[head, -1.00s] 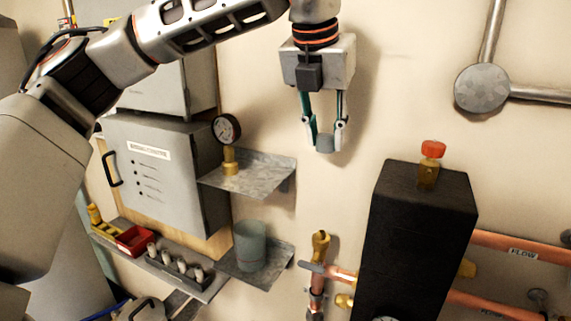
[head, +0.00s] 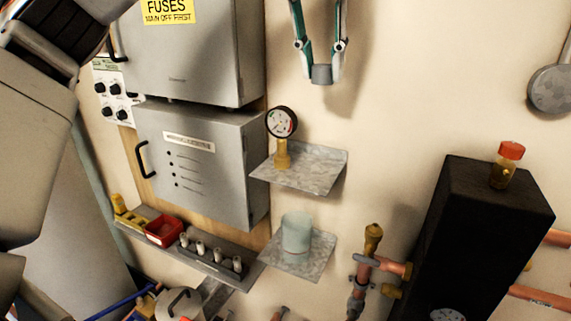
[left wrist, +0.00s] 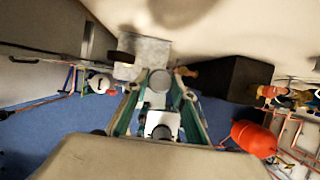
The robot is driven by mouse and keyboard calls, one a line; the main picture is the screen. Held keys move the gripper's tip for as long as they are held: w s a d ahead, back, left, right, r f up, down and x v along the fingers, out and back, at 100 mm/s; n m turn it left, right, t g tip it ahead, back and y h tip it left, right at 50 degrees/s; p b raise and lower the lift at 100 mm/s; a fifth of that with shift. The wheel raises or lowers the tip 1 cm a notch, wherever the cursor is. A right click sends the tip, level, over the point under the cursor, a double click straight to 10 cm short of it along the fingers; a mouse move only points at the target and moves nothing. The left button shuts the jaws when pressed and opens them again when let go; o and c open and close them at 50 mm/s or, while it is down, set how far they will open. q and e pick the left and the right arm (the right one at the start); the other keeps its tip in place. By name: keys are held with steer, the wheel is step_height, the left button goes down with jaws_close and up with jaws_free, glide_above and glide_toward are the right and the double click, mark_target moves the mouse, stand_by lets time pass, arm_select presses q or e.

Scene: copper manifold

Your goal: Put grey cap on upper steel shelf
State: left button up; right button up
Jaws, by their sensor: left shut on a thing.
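The grey cap (head: 321,74) is held between the fingertips of my left gripper (head: 320,66), high in front of the wall. It also shows in the left wrist view (left wrist: 159,80) between the fingers. The upper steel shelf (head: 325,166) is on the wall below the gripper, with clear air between it and the cap. A pressure gauge (head: 282,122) on a brass stem stands on the left part of that shelf. The right part of the shelf is bare. My right gripper is not in view.
A lower steel shelf (head: 313,268) carries a translucent bluish cup (head: 297,235). Grey cabinets (head: 199,160) stand left of the shelves. A black block (head: 480,240) with a red-capped brass fitting (head: 507,165) and copper pipes are to the right.

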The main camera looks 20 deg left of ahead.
arm_select(q)
steer(key=shift+a+r, duration=0.1)
steer(key=shift+a, duration=0.05)
steer(key=shift+s+f, duration=0.1)
steer(key=shift+f, duration=0.2)
glide_above(316, 181)
steer(key=s, duration=0.2)
steer(key=f, duration=1.4)
steer(key=shift+w+f+b, duration=0.2)
steer(key=shift+b, duration=0.1)
steer(key=shift+f, duration=2.45)
steer(key=shift+f, duration=0.1)
steer(key=o, duration=0.8)
